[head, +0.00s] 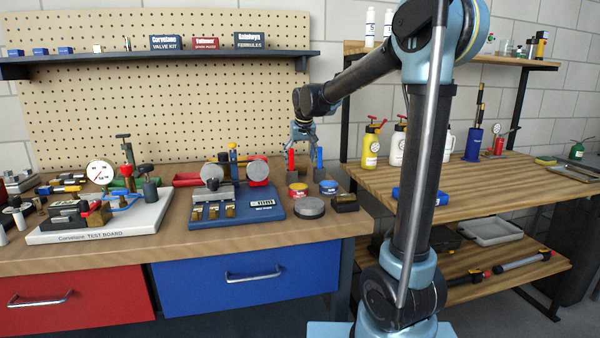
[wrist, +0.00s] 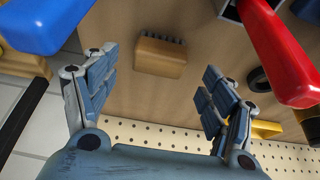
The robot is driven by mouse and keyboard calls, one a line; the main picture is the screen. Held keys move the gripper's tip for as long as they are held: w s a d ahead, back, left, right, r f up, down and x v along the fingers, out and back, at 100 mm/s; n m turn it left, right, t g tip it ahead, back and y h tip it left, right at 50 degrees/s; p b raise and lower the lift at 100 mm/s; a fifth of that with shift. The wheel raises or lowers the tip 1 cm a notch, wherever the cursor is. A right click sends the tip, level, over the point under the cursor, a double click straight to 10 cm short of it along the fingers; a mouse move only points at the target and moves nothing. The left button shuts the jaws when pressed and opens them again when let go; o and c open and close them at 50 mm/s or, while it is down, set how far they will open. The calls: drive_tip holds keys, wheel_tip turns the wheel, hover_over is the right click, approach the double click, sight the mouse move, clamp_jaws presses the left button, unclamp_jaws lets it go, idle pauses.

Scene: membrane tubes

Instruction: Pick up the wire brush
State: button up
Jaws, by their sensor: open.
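A tan block with a row of short dark bristles along one edge, which looks like the wire brush (wrist: 160,57), lies on the wooden bench top in the wrist view. It shows between and beyond my fingers, apart from them. I cannot make it out for certain in the head view. My gripper (head: 303,150) is above the back of the bench, near the pegboard, pointing down. In the wrist view my gripper (wrist: 158,98) is open, its fingers spread wide with nothing between them.
A blue handle (head: 320,157) and a red handle (head: 291,162) stand close to my fingers, one on each side. A blue fixture board (head: 235,212) is to the left.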

sight(299, 163)
drive_tip(key=shift+x, duration=2.35)
drive_tip(key=shift+c, duration=0.6)
drive_tip(key=c, duration=1)
